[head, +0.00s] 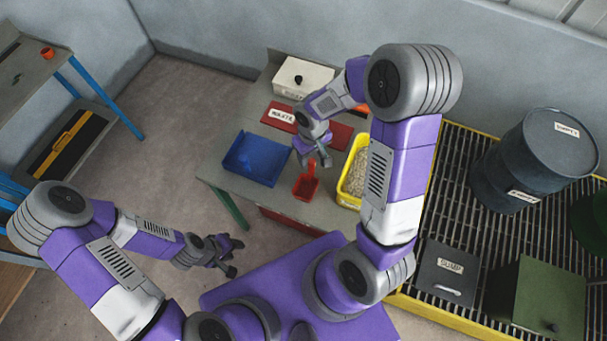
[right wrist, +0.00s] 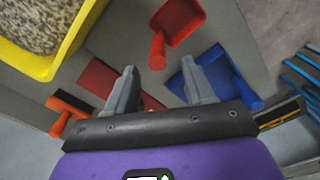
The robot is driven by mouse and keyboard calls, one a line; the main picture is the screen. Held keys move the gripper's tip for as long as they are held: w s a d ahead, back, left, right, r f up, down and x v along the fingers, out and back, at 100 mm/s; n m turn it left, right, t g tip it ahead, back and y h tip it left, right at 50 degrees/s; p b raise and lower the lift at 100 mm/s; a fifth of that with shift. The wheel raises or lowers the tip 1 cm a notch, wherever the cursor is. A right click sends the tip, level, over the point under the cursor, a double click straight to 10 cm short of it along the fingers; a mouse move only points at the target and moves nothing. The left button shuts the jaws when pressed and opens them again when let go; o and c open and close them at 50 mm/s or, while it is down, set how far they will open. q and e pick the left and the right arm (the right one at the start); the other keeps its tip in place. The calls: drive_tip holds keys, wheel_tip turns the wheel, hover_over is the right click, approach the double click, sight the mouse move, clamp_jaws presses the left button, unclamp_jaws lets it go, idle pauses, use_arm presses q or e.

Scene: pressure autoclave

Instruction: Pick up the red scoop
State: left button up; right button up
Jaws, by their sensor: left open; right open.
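The red scoop (head: 306,186) lies on the grey table between the blue tray and the yellow bin. In the right wrist view the scoop (right wrist: 179,20) shows its pan at the top, with its handle pointing down towards my fingers. My right gripper (head: 318,160) hangs above the table close to the scoop's handle end. Its fingers (right wrist: 160,88) are apart with nothing between them, and the handle tip appears just beyond the gap. I cannot tell the exact height between them. My left gripper (head: 230,258) is open and empty, away from the table over the floor.
A blue tray (head: 256,160) lies left of the scoop. A yellow bin of granules (head: 352,180) stands right of it. A red lid marked waste (head: 281,117) and a white box (head: 302,78) are behind. A barrel (head: 530,160) stands on the grating at right.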

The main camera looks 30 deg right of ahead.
sight(312, 164)
drive_tip(key=f, duration=0.6)
drive_tip(key=shift+d+f, duration=0.2)
drive_tip(key=shift+f, duration=0.15)
drive_tip(key=shift+w, duration=0.1)
drive_tip(key=shift+c, duration=0.3)
clamp_jaws()
